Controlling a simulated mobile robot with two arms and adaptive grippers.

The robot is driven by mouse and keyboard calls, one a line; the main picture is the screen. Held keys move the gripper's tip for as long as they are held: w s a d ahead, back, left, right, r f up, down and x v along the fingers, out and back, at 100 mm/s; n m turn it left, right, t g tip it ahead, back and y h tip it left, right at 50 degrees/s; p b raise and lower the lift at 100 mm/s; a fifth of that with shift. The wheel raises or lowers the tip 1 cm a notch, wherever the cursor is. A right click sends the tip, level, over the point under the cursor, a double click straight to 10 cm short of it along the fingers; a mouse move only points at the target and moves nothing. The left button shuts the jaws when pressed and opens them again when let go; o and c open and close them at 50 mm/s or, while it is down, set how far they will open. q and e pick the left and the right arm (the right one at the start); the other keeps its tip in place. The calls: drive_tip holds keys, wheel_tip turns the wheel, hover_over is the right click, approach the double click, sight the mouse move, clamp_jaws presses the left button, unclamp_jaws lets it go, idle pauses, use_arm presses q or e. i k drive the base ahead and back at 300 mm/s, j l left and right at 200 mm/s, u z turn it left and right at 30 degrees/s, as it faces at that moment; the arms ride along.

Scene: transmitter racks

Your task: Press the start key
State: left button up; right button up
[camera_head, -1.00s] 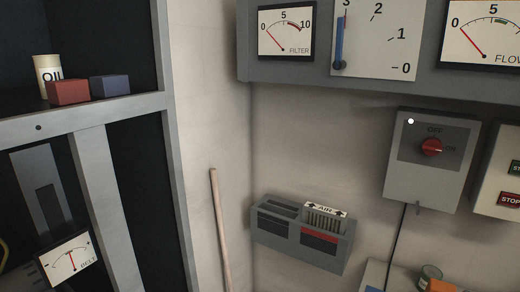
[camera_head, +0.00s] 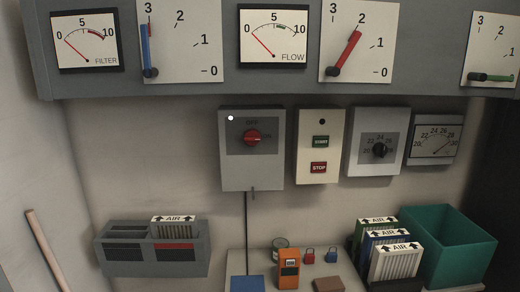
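The green START key (camera_head: 320,142) sits on a cream control box (camera_head: 309,186) on the wall, right of the middle of the head view. A red STOP key (camera_head: 319,168) is below it, and a small dark round lamp is above it. Neither of my grippers shows in the head view.
Left of the cream box is a grey switch box (camera_head: 236,172) with a red rotary knob (camera_head: 252,138). Right of it is a box with a black dial (camera_head: 380,150). Below stand an orange device (camera_head: 289,268), AIR filters (camera_head: 394,264) and a green bin (camera_head: 462,245). Gauges line the panel above.

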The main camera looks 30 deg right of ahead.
sight(318, 141)
drive_tip(key=z, duration=1.4)
